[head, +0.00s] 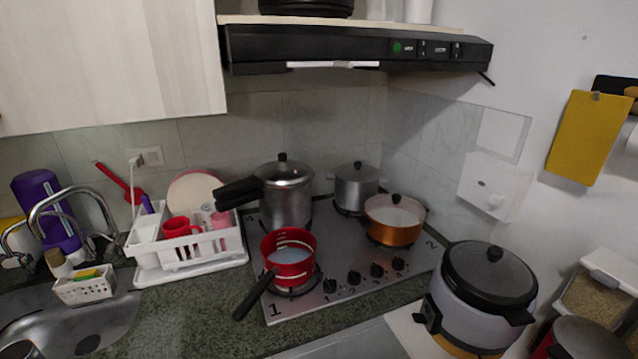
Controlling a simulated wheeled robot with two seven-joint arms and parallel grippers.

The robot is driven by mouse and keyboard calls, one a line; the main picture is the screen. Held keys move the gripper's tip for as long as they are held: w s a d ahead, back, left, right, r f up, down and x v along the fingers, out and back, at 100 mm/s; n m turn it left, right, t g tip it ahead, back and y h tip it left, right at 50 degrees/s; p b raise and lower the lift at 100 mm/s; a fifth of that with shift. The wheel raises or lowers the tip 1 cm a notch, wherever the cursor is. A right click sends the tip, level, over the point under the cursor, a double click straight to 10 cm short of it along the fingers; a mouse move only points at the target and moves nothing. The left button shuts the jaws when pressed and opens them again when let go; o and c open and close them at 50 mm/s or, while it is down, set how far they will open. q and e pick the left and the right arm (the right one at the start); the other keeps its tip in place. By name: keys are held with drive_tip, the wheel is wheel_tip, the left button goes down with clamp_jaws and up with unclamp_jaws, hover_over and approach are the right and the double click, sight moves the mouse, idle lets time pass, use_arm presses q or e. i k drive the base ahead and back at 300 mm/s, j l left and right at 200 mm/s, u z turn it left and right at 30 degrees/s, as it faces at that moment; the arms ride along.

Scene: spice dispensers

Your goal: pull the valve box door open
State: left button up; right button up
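A white box (490,187) is fixed to the right-hand wall, right of the stove and above the rice cooker. It looks like the valve box. Its front has a small dark mark and a round white knob (496,201) near the lower right. I cannot tell for certain whether its door is shut or ajar. A flat pale square panel (503,134) sits on the wall just above it. Neither of my grippers is in view, and nothing touches the box.
A rice cooker (483,290) stands on the counter below the box. The stove (345,255) holds several pots, including a red saucepan (289,257). A yellow sheet (588,137) hangs to the right. A range hood (355,49) overhangs the stove. Space directly before the box looks clear.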

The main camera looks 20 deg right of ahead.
sight(492, 189)
drive_tip(key=z, duration=1.75)
